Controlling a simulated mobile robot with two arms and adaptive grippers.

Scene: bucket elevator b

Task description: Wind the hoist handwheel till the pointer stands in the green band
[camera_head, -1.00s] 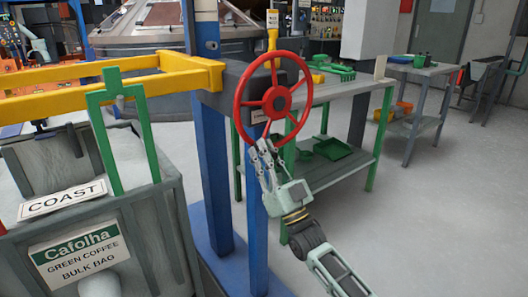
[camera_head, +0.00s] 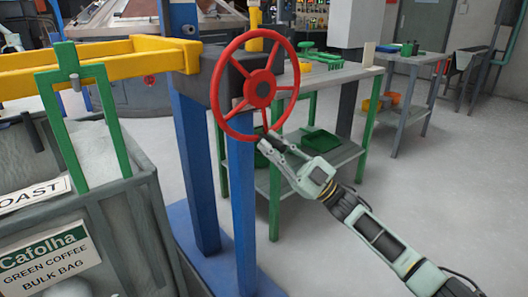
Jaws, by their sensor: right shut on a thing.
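The red handwheel (camera_head: 287,68) is mounted upright on a dark block at the top of the blue hoist posts (camera_head: 242,210). My right gripper (camera_head: 268,142) is at the lower rim of the wheel, shut on the rim. Its arm reaches in from the lower right. A yellow upright piece (camera_head: 255,18) behind the wheel is cut off by the top edge. I cannot make out a pointer or a green band.
A yellow beam (camera_head: 110,62) and a green frame (camera_head: 115,135) stand at the left, over a grey bin (camera_head: 150,215) with coffee labels. A green-legged workbench (camera_head: 335,75) with green trays is behind the wheel. The floor at the right is clear.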

